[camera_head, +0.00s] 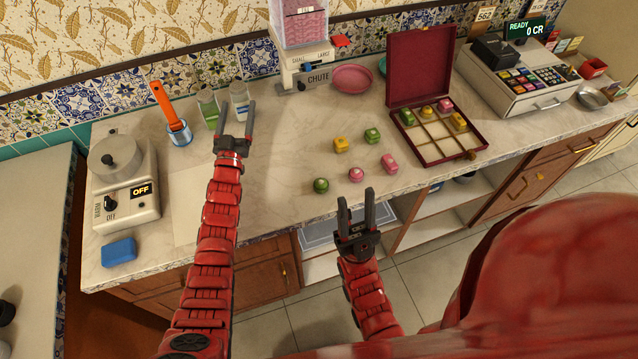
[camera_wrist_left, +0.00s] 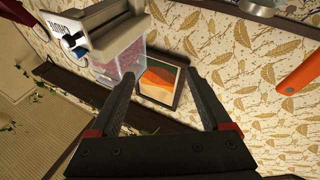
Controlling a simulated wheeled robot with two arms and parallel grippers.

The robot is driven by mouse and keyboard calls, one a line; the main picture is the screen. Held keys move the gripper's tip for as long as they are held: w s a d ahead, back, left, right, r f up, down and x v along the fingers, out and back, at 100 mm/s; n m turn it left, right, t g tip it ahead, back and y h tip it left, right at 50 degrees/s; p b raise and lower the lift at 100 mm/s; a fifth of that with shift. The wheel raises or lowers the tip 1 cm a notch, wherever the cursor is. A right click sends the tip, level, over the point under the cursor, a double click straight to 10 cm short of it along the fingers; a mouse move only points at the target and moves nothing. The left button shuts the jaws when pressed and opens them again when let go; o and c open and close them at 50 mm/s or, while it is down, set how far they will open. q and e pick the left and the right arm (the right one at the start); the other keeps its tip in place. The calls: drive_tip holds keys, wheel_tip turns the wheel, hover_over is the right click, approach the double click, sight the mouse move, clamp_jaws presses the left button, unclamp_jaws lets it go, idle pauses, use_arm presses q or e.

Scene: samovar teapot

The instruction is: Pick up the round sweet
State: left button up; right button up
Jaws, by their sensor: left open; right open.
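Several small sweets lie loose on the marble counter in the head view. A round dark green sweet (camera_head: 321,185) and a round pink sweet (camera_head: 356,175) are near the front edge. A yellow square sweet (camera_head: 341,145), a green square sweet (camera_head: 372,136) and a pink squarish sweet (camera_head: 389,163) lie behind and to the right. My right gripper (camera_head: 357,205) is open and empty, in front of the counter edge, just below the round sweets. My left gripper (camera_head: 235,125) is open and empty, further left, over the counter. It also shows in the left wrist view (camera_wrist_left: 165,95).
An open maroon box (camera_head: 435,155) with compartments holds several sweets at the right. A pink dish (camera_head: 352,78) and a dispenser (camera_head: 304,65) stand behind.

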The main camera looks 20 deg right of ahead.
use_arm(q)
drive_tip(key=w+d+f+n+g+y+p, duration=0.1)
drive_tip(key=w+d+n+g+y+p, duration=0.2)
drive_tip(key=w+d+n+g+y, duration=0.5)
drive_tip(key=s+d+r+n+g+p, duration=0.1)
drive_tip(key=s+d+n+g, duration=0.1)
drive_tip(key=s+d+g, duration=0.3)
drive_tip(key=s+d+n+g, duration=0.1)
drive_tip(key=s+g, duration=0.1)
drive_tip(key=s, duration=0.6)
drive_tip(key=n+g+b, duration=0.1)
drive_tip(key=g+b, duration=0.4)
drive_tip(key=b, duration=0.1)
hover_over(321, 182)
drive_tip(key=shift+y, duration=0.3)
drive_tip(key=f, duration=0.6)
drive_tip(key=shift+s+a+f, duration=0.1)
drive_tip(key=shift+s+f, duration=0.1)
drive_tip(key=shift+s, duration=0.05)
drive_tip(key=shift+f+p, duration=0.75)
drive_tip(key=shift+p, duration=0.1)
drive_tip(key=shift+f, duration=0.4)
drive_tip(key=shift+w+f+p, duration=0.15)
drive_tip(key=shift+f+p, duration=0.4)
drive_tip(key=shift+f, duration=0.2)
drive_tip(key=shift+w+f+p, duration=0.15)
drive_tip(key=shift+f+p, duration=0.4)
drive_tip(key=shift+f, duration=1.35)
